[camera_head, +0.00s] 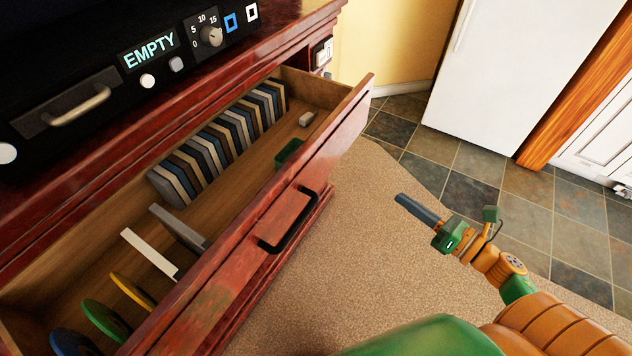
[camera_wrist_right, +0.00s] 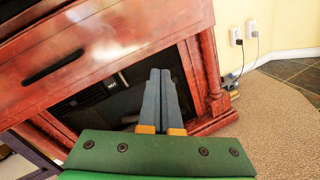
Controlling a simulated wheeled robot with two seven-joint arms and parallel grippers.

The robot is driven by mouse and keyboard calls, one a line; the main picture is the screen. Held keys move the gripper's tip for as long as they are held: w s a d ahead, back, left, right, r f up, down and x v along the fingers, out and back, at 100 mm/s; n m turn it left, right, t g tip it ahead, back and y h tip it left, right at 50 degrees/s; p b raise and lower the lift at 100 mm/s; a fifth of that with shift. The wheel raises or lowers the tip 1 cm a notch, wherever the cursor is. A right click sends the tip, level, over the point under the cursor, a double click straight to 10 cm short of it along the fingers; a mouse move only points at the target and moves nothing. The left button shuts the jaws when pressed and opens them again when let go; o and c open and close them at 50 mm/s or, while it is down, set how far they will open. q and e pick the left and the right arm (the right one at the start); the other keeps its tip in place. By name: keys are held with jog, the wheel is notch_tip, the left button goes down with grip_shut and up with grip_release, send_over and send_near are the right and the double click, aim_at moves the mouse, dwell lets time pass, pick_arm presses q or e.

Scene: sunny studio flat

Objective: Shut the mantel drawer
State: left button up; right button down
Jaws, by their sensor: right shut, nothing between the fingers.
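The mantel drawer (camera_head: 250,230) is pulled well open in the head view, with its red wood front and black handle (camera_head: 287,222) facing my right arm. Inside lie a row of striped cases, coloured discs and a few small items. My right gripper (camera_head: 418,211) is shut and empty, out in front of the drawer front and apart from it. In the right wrist view its closed fingers (camera_wrist_right: 160,100) point toward the red mantel, and the drawer front (camera_wrist_right: 100,52) with its dark handle fills the upper left. My left gripper is not in view.
A black appliance (camera_head: 110,75) with an "EMPTY" display sits on the mantel above the drawer. A white fridge-like unit (camera_head: 500,75) stands at the back. Carpet (camera_head: 350,260) in front of the drawer is clear. Wall outlets (camera_wrist_right: 237,37) with a plug show beside the mantel.

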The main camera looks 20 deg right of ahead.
aim_at(322, 166)
jog(key=a+r+n+g+y, duration=0.2)
jog(key=a+r+n+y, duration=0.25)
jog(key=n, duration=0.45)
jog(key=shift+m, duration=0.3)
jog(key=p+x, duration=0.1)
jog(key=x, duration=0.3)
jog(key=p+x, duration=0.1)
jog(key=x, duration=0.8)
jog(key=shift+f+p, duration=0.4)
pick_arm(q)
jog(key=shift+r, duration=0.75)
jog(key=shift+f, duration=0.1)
pick_arm(e)
jog(key=shift+w+a, duration=0.1)
jog(key=shift+w, duration=0.05)
